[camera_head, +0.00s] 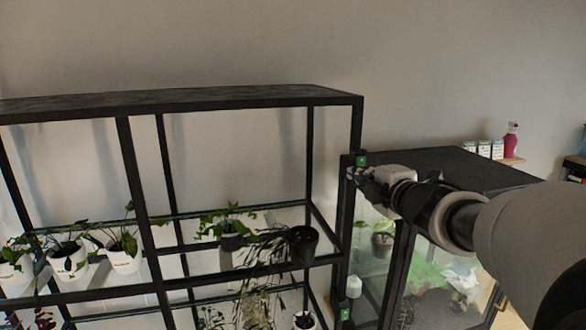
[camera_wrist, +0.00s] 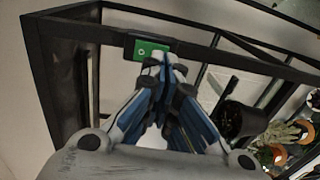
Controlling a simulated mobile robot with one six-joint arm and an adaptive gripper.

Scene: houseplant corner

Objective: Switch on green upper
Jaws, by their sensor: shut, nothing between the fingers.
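The upper green switch (camera_head: 361,160) sits on the black frame post at the top left corner of the glass cabinet. In the wrist view the green switch (camera_wrist: 147,50) is a small plate with a pale round mark, on a dark bar. My gripper (camera_head: 354,174) is shut and empty, just below the switch in the head view. In the wrist view the fingertips of my gripper (camera_wrist: 166,60) overlap the right edge of the green plate. I cannot tell whether they touch it. A lower green switch (camera_head: 345,314) shows further down the same post.
A black shelf rack (camera_head: 240,98) with potted plants stands to the left. The glass cabinet (camera_head: 470,160) holds plants behind its panes. A pink spray bottle (camera_head: 511,140) and small white packets (camera_head: 484,149) stand behind it. A dark pot (camera_wrist: 240,120) shows in the wrist view.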

